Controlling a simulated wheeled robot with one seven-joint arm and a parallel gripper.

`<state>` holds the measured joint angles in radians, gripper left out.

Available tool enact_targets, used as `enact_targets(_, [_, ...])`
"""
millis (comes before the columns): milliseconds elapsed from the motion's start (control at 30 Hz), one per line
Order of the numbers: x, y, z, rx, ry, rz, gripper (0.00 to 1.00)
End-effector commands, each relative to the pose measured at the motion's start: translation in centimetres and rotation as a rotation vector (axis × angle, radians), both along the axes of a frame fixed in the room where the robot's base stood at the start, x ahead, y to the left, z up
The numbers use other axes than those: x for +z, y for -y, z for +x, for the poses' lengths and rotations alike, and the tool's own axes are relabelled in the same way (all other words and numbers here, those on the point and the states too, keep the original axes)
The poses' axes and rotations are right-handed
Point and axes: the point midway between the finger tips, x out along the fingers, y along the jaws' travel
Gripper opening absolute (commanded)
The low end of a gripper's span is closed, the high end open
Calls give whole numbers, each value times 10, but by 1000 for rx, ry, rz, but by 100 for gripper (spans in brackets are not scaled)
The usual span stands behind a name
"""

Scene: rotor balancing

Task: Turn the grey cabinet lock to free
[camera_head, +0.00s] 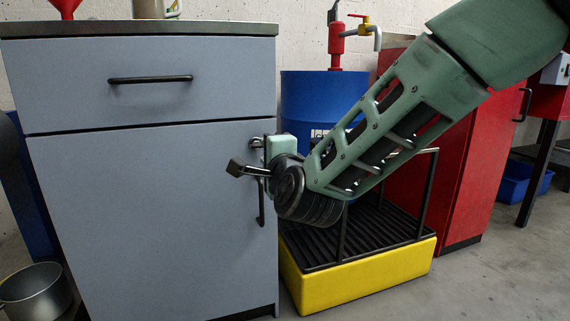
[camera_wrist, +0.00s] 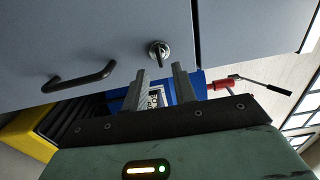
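The grey cabinet lock (camera_wrist: 159,51) is a small round metal cylinder with a dark raised piece on its face. It is on the grey door (camera_wrist: 90,35), near the gap below the drawer, in the wrist view. My gripper (camera_wrist: 160,70) points at the lock with its two fingers apart and nothing between them. The fingertips appear just short of the lock, one toward each side of it; I cannot tell whether they touch. In the head view my gripper (camera_head: 256,143) is at the upper right of the cabinet door, and the lock is largely hidden there.
The black door handle (camera_head: 261,203) is just below my gripper. The drawer handle (camera_head: 150,79) is higher up. A blue drum (camera_head: 305,100) stands on a yellow spill pallet (camera_head: 360,280) right of the cabinet, beneath my arm. A metal pot (camera_head: 35,290) is on the floor at left.

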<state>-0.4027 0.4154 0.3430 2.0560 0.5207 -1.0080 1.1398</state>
Motion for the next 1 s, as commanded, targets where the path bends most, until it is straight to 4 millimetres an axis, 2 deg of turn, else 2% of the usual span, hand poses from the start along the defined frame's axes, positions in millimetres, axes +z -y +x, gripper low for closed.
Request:
enact_targets(33, [5,3,-12,2,-2,-4,27])
enact_targets(300, [4,21,-74,2,-2,-4,27])
enact_targets(500, [2,31,-110,2,-1,-2,27])
enact_targets(700, [1,37,-127,0,0,0,27])
enact_targets(1000, [0,38,-130,0,0,0,27])
